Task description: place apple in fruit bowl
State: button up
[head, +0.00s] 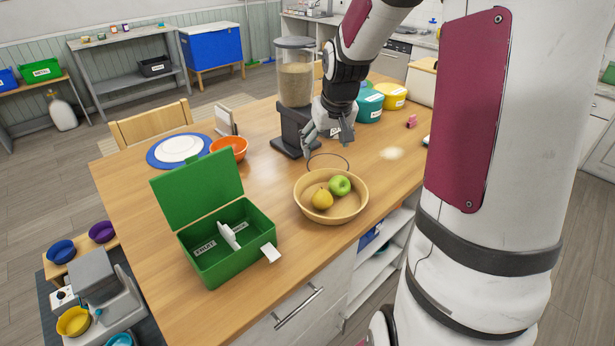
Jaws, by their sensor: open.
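A green apple (340,185) rests in the tan fruit bowl (331,217). It is at the bowl's right side, beside a yellow pear (322,199). My gripper (328,143) is open, with its fingers pointing down. It appears just beyond the bowl in the picture, apart from the apple, with nothing seen between its fingers. How high it is above the table is hard to tell from this one view.
A thin dark ring (313,158) shows behind the bowl. An open green box (216,271) stands at left front, with an orange bowl (229,144) and a white plate (179,148) beyond. A food dispenser (295,85) stands behind my gripper. Bare tabletop lies between box and bowl.

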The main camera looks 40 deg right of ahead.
jog(key=s+a+r+n, duration=0.2)
jog(key=s+a+r, duration=0.6)
jog(key=a+r, duration=0.3)
jog(key=s+a+r+n+t+y, duration=0.1)
jog(key=s+a+r, duration=0.1)
jog(key=s+a, duration=0.8)
jog(key=s, duration=0.4)
jog(key=shift+s+a+r+n+y, duration=0.2)
jog(key=shift+a+r+n+y, duration=0.1)
jog(key=shift+a, duration=0.1)
jog(key=shift+w+f+b, duration=0.4)
jog(key=shift+w, duration=0.05)
